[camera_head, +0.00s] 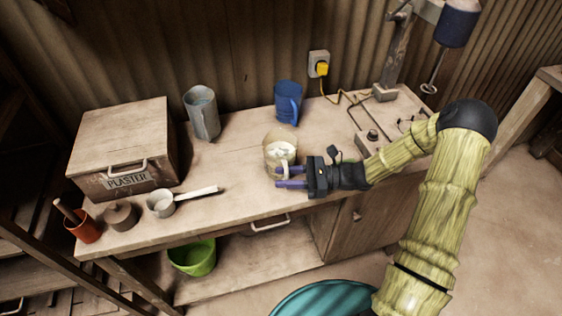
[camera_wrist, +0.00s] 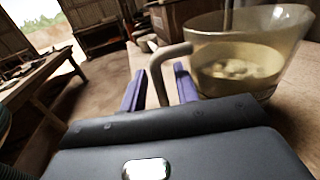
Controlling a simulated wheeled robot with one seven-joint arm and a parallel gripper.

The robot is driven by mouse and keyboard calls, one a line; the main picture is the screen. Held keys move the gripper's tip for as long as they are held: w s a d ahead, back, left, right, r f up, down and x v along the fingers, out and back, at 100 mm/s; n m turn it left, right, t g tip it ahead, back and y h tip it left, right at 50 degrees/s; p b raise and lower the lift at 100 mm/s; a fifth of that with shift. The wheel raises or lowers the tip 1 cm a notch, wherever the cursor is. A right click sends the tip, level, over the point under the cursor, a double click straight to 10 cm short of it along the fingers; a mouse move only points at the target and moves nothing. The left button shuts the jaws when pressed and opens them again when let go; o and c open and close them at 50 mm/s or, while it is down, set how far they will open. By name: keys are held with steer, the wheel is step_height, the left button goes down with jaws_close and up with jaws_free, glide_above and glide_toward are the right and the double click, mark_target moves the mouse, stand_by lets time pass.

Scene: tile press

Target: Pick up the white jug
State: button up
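The white jug (camera_head: 279,143), pale and see-through, stands upright on the workbench and holds a whitish, lumpy mix. Its handle faces the front of the bench. My gripper (camera_head: 279,177) is at the handle, with its purple fingers apart. In the wrist view the jug (camera_wrist: 245,75) is at the right, and its handle (camera_wrist: 158,60) reaches between the two fingers of my gripper (camera_wrist: 159,78). Gaps show on both sides of the handle, so the fingers do not appear to press on it.
A blue jug (camera_head: 288,101) and a grey jug (camera_head: 202,113) stand behind. A plaster box (camera_head: 124,146), a white-handled scoop (camera_head: 162,204) and a red cup (camera_head: 86,230) are at the left. A mixer stand (camera_head: 397,55) is at the right. A green bucket (camera_head: 193,259) sits below.

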jaws_close()
steer(key=shift+r, duration=0.1)
steer(key=shift+r, duration=0.15)
steer(key=shift+r, duration=4.8)
steer(key=shift+r, duration=0.1)
